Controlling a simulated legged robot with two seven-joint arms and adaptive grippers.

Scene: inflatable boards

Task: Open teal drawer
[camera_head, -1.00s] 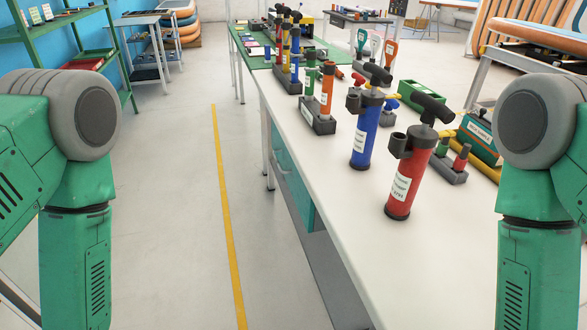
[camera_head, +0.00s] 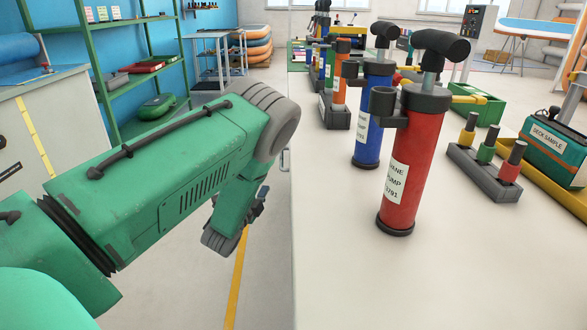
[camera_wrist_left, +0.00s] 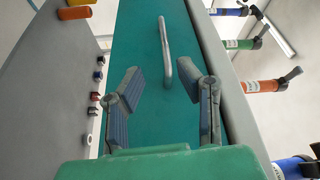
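The teal drawer (camera_wrist_left: 140,40) shows in the left wrist view as a teal front with a silver bar handle (camera_wrist_left: 166,50). My left gripper (camera_wrist_left: 160,72) is open in front of the drawer, one finger on each side of the handle's near end. I cannot tell whether the fingers touch the handle. In the head view my left arm reaches in from the left, and part of the left gripper (camera_head: 257,205) shows beside the worktable's left edge. The drawer front is hidden there. My right gripper is out of view.
The white worktable (camera_head: 330,270) carries a red pump (camera_head: 411,160), a blue pump (camera_head: 372,115) and several others behind. A grey holder (camera_head: 482,172) with coloured pegs stands right. Green shelves (camera_head: 100,80) stand left. The floor aisle beside the table is clear.

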